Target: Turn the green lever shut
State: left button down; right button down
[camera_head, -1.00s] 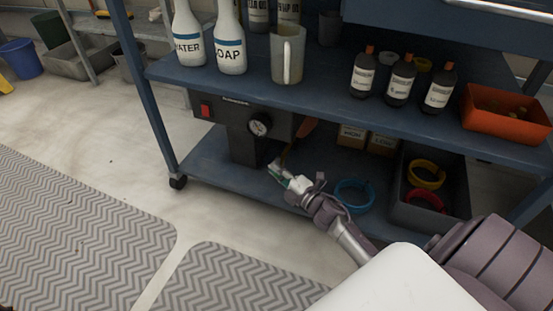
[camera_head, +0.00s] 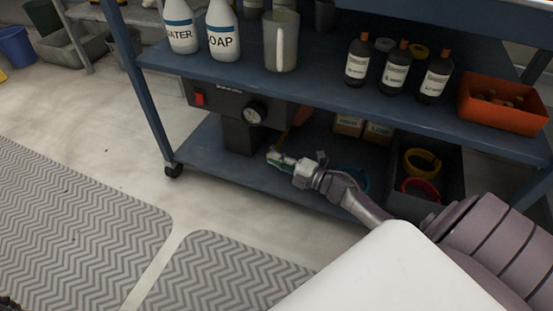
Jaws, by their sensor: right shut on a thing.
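A black machine (camera_head: 222,101) with a red switch (camera_head: 199,98) and a round dial gauge (camera_head: 253,115) stands on the lower shelf of the blue cart. My right gripper (camera_head: 273,156) is at the front of this machine, low and to the right of its dark column. It is shut on the green lever (camera_head: 287,168), of which only a small green part shows; the fingers hide the rest. How far the lever is turned cannot be made out. My left gripper is not in view.
The upper shelf (camera_head: 300,88) holds white bottles (camera_head: 223,38), a clear jug (camera_head: 281,42), dark bottles (camera_head: 396,72) and an orange bin (camera_head: 502,105). On the lower shelf are small boxes (camera_head: 378,132) and a grey crate (camera_head: 448,180) with coloured rings. Patterned mats lie on the floor.

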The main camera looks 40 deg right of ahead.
jog(key=c, duration=1.2)
grip_release()
jog(key=v, duration=1.2)
